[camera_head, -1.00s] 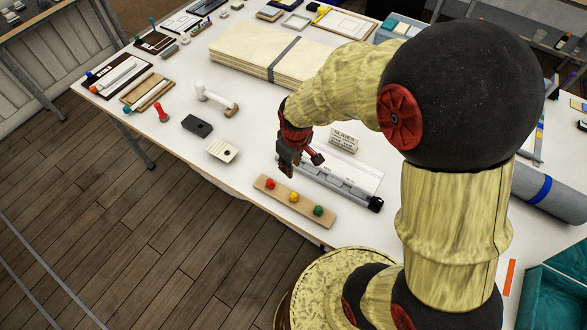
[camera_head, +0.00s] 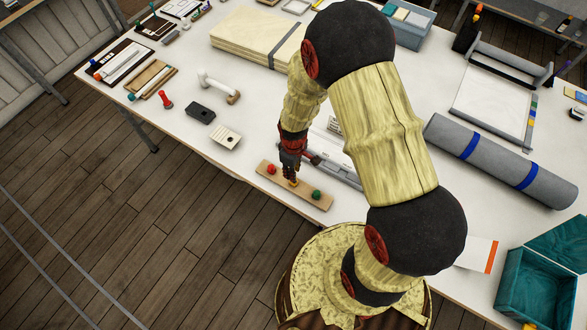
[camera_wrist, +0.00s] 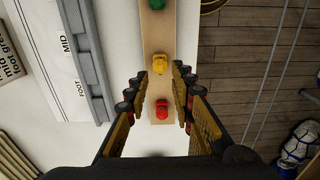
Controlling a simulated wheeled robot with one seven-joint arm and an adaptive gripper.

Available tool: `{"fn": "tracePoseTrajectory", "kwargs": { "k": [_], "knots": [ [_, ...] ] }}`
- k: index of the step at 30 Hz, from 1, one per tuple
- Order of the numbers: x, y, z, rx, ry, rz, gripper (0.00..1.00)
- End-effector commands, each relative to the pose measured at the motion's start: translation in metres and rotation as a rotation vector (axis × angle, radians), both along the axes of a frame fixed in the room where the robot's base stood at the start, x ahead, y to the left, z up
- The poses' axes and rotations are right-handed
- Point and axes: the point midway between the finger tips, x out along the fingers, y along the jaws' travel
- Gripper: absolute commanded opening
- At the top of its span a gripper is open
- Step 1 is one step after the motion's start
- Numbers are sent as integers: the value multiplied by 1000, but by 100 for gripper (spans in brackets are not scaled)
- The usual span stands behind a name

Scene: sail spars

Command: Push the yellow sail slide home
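The yellow sail slide (camera_wrist: 160,65) sits in the middle of a narrow wooden board (camera_wrist: 155,32), between a red slide (camera_wrist: 162,109) and a green slide (camera_wrist: 157,4). In the wrist view my gripper (camera_wrist: 161,72) has its two fingers spread, with the tips to either side of the yellow slide. I see no finger touching it. In the head view my gripper (camera_head: 291,177) points down over the middle of the board and mostly hides the yellow slide (camera_head: 294,183). A long grey track (camera_wrist: 88,60) marked MID and FOOT lies beside the board.
The board lies near the table's front edge. A grey roll with blue bands (camera_head: 500,160) and an open teal box (camera_head: 535,290) are at the right. A black block (camera_head: 200,112) and a white block (camera_head: 226,137) lie left of the board.

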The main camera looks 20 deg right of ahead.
Motion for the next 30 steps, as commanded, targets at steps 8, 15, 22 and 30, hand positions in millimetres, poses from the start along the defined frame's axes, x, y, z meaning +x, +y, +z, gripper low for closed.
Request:
{"fn": "tracePoseTrajectory", "kwargs": {
  "k": [8, 15, 22, 30],
  "knots": [
    [0, 0, -41, 0, 0, 0, 24],
    [0, 0, -53, 0, 0, 0, 24],
    [0, 0, -51, 1, -1, 0, 12],
    [0, 0, -51, 0, 0, 0, 0]
  ]
}}
